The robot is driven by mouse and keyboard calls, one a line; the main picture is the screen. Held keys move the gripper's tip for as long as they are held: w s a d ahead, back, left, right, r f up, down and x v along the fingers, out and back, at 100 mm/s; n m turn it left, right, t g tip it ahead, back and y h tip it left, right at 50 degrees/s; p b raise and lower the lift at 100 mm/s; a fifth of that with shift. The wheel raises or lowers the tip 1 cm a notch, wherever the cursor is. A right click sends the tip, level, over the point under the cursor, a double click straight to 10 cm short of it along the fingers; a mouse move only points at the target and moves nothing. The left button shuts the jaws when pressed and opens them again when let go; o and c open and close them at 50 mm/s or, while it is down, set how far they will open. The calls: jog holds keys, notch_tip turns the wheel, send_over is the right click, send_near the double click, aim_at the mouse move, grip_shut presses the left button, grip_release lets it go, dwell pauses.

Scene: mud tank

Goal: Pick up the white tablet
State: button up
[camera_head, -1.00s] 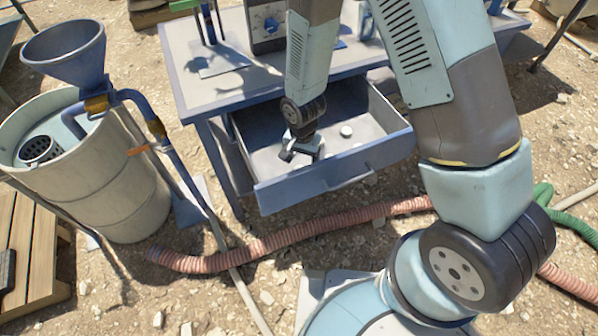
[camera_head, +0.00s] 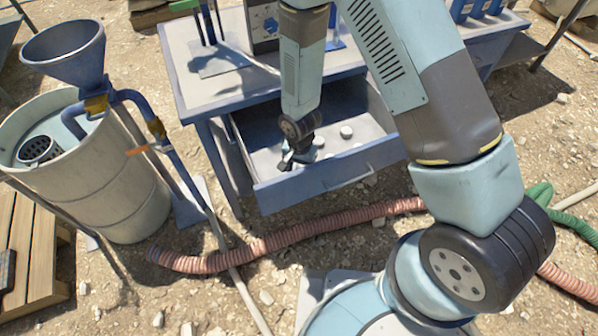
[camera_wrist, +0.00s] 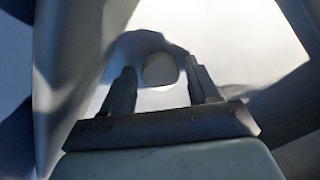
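Small round white tablets lie in the open drawer (camera_head: 372,150) of the blue bench. One tablet (camera_head: 346,131) is clear to the right of my gripper, and another (camera_head: 318,141) sits close beside its wrist. My gripper (camera_head: 290,163) reaches down into the drawer's left front part. In the wrist view, a pale round tablet (camera_wrist: 159,69) shows between and just beyond the tips of my two dark fingers (camera_wrist: 160,82). The fingers stand apart with a gap on each side of it. Whether they are level with it is hard to tell.
The drawer's front wall (camera_head: 330,178) and side walls stand close around my gripper. The bench top (camera_head: 200,85) carries a meter box and stands above the drawer. A blue funnel (camera_head: 65,50) over a barrel (camera_head: 95,185) stands left. A pink hose (camera_head: 290,238) runs on the ground.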

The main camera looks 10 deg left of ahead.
jog(key=c, duration=0.9)
jog(key=shift+o, duration=0.2)
jog(key=shift+r, duration=0.1)
